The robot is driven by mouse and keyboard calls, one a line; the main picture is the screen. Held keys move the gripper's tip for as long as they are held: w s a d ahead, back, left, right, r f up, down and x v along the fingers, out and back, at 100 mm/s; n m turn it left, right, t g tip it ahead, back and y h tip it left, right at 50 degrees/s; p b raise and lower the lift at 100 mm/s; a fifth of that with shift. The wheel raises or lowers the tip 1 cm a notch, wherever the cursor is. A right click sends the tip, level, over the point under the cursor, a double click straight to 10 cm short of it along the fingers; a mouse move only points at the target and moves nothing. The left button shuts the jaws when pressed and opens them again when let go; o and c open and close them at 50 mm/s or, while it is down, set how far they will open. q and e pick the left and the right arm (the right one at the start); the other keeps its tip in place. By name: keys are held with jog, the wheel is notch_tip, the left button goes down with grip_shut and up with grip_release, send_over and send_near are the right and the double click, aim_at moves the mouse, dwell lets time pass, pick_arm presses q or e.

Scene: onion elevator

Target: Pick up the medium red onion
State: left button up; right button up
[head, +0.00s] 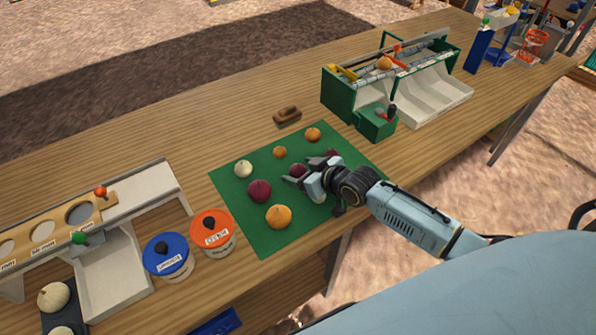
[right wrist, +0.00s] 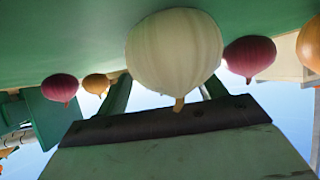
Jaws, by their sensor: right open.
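The medium red onion (head: 297,171) sits on the green mat (head: 262,238). My right gripper (head: 309,168) is low over the mat, its jaws open, with this onion between or just ahead of the fingertips. The gripper partly covers it, and contact cannot be told. A bigger red onion (head: 259,191) lies to the left, and another red onion (head: 332,155) is beside the far finger. My left gripper is not in view.
Also on the mat are a yellow onion (head: 279,216), a small white onion (head: 243,169) and two small orange onions (head: 280,152) (head: 312,134). A brown brush-like object (head: 287,117) lies behind. A green-and-white machine (head: 350,92) stands back right. Blue (head: 168,256) and orange (head: 212,231) lidded tubs stand left.

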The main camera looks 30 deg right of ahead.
jog(key=c, duration=1.1)
